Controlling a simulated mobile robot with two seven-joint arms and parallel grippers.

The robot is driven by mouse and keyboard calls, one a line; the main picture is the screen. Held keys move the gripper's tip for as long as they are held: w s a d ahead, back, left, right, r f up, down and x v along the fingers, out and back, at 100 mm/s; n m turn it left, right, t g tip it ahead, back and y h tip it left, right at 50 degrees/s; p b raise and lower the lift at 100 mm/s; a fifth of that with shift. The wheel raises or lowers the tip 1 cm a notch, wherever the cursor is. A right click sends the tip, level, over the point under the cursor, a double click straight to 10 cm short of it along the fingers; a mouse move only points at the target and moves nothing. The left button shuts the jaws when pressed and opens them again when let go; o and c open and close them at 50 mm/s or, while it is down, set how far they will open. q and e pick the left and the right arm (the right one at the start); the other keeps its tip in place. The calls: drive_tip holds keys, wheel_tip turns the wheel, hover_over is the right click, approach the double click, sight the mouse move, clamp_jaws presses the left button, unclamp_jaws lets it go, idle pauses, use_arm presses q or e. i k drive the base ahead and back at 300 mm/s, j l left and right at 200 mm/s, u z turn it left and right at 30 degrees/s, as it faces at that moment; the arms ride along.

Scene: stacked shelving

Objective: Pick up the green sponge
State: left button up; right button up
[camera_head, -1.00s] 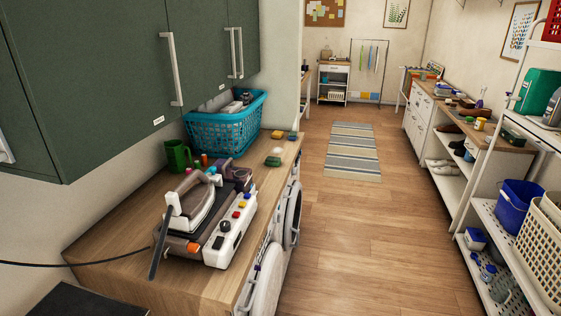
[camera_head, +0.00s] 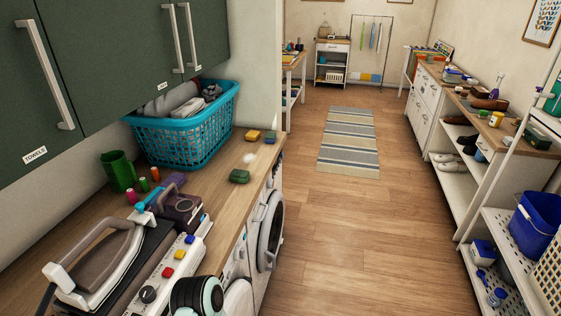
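The green sponge (camera_head: 239,176) lies on the wooden counter (camera_head: 215,205), near its right edge. A small white object (camera_head: 250,158) lies just behind it, and a yellow sponge-like block (camera_head: 253,135) and a small blue one (camera_head: 270,140) lie farther back. No gripper fingers show in the view. A rounded black and pale teal part at the bottom edge may belong to my arm; I cannot tell.
A teal laundry basket (camera_head: 190,135) and a green mug (camera_head: 118,171) stand on the counter, left of the sponge. An iron (camera_head: 100,260) and a button panel (camera_head: 170,270) fill the near end. Green cabinets (camera_head: 120,60) hang above. The floor (camera_head: 335,225) to the right is clear.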

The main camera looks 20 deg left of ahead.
sight(240, 175)
drive_tip(key=i+l+u, duration=0.1)
drive_tip(key=i+u, duration=0.15)
drive_tip(key=i, duration=0.2)
drive_tip(key=i+l+u, duration=0.15)
drive_tip(key=i+u, duration=0.15)
drive_tip(key=i, duration=0.15)
drive_tip(key=i+l+u, duration=0.25)
drive_tip(key=i, duration=0.2)
